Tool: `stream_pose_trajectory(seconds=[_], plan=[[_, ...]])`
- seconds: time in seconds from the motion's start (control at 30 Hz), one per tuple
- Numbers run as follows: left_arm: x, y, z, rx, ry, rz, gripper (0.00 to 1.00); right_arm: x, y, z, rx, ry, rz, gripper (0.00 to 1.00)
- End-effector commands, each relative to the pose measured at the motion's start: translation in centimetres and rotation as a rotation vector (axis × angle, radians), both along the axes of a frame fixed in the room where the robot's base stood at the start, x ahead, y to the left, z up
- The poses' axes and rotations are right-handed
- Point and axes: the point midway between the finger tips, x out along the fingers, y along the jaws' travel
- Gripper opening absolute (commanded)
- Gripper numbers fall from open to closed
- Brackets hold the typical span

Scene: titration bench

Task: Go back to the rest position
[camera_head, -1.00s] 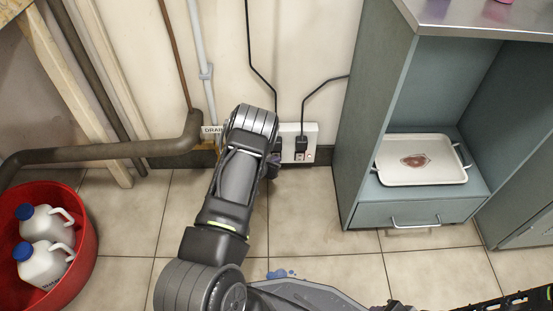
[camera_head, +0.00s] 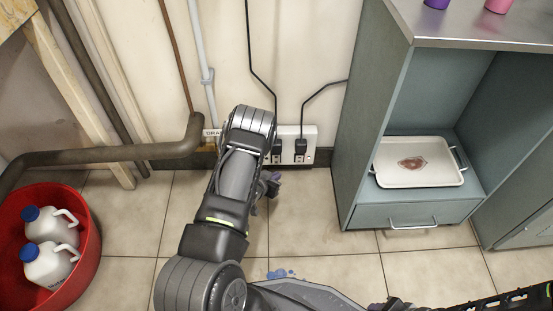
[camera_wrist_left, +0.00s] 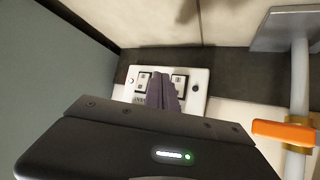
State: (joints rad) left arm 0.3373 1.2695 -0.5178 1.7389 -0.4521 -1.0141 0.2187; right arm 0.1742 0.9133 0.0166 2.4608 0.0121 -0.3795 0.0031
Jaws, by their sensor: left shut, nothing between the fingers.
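My left arm reaches forward over the floor toward the wall in the head view. Its gripper (camera_head: 270,184) shows only in part there, past the wrist, near the foot of the wall. In the left wrist view the purple-grey fingers (camera_wrist_left: 165,92) are together with nothing between them. They appear in front of the white wall socket plate (camera_wrist_left: 192,84); I cannot tell the gap. Part of my right arm (camera_head: 510,299) shows at the bottom right edge; the state of its gripper is not clear.
A socket plate (camera_head: 309,136) with black plugs is on the wall. A blue-grey cabinet (camera_head: 362,120) holding a white tray (camera_head: 398,179) stands right. A red tub (camera_head: 88,262) with white jugs is left. An orange valve handle (camera_wrist_left: 283,132) is near the gripper.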

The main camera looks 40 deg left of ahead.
Motion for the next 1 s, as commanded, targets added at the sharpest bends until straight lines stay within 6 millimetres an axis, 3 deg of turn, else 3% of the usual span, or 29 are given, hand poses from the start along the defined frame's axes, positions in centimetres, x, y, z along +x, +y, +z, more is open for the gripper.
stream_pose_trajectory(seconds=[0.73, 0.87, 0.97, 1.0], plan=[[-0.4, -0.4, 0.0, -0.003, 0.004, 0.002, 0.0, -0.4, 0.1, -0.2, -0.005, 0.004, 0.004, 0.36], [-1.8, -3.8, -0.6, -0.065, 0.084, 0.043, 0.0, -0.3, 0.1, -0.1, -0.004, 0.002, 0.002, 0.36], [-4.0, -8.4, -1.0, -0.141, 0.188, 0.072, 0.0, -0.3, 0.1, -0.1, -0.004, 0.001, 0.002, 0.36], [-5.2, -10.8, -1.0, -0.175, 0.24, 0.077, 0.0, -0.3, 0.1, -0.1, -0.004, 0.002, 0.002, 0.36]])
